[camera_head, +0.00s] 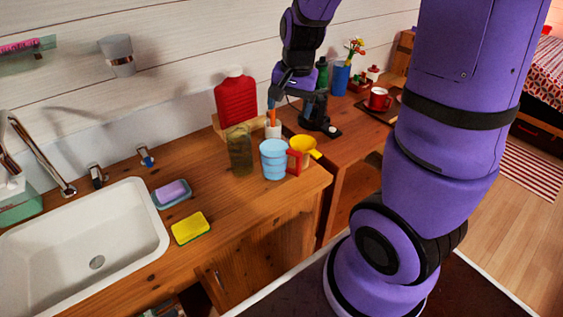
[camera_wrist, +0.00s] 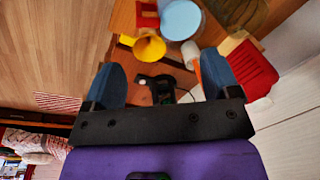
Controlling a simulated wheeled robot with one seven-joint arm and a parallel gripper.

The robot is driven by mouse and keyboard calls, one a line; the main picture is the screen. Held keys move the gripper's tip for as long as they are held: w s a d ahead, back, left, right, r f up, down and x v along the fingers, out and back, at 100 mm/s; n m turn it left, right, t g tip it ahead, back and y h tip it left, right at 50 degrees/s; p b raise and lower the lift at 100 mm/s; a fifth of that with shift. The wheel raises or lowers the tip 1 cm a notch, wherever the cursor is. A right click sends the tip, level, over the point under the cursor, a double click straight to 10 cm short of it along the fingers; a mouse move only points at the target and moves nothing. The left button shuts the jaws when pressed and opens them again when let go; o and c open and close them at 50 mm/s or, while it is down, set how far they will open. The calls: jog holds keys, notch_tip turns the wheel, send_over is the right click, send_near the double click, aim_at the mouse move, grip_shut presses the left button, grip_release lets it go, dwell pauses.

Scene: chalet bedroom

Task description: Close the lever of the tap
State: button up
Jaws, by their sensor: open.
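The tap's curved metal spout (camera_head: 50,172) rises at the left, at the back of the white sink (camera_head: 75,250). A small metal fitting (camera_head: 97,175) stands just right of the spout, and a second one with a blue part (camera_head: 146,155) stands further right. I cannot tell which is the lever or how it is set. My gripper (camera_head: 292,88) is far to the right of the tap, above the back of the counter. In the wrist view its blue fingers (camera_wrist: 160,65) are apart with nothing held. The tap is not in the wrist view.
A soap dish (camera_head: 172,200), a yellow sponge (camera_head: 190,227), a dark glass (camera_head: 239,150), a blue cup (camera_head: 273,160) and a yellow funnel (camera_head: 306,150) stand on the counter. A red bottle (camera_head: 235,98) is behind them. The air above the sink is clear.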

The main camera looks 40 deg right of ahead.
aim_at(294, 152)
jog(key=d+f+m, duration=0.1)
jog(key=f, duration=0.2)
jog(key=w+d+f+m+g, duration=0.1)
jog(key=f, duration=0.2)
jog(key=d+f+m, duration=0.1)
jog(key=d+f, duration=0.1)
jog(key=f, duration=0.1)
jog(key=shift+w+f+h, duration=0.25)
jog(key=shift+w+h, duration=0.05)
jog(key=shift+w, duration=0.1)
notch_tip(294, 152, down, 5)
jog(key=shift+f, duration=0.15)
jog(key=shift+w+a+f, duration=0.1)
jog(key=shift+a+f, duration=0.05)
jog(key=shift+f, duration=1.2)
jog(key=shift+w+a+f, duration=0.1)
jog(key=shift+a+f, duration=0.05)
jog(key=shift+f, duration=1.2)
grip_shut()
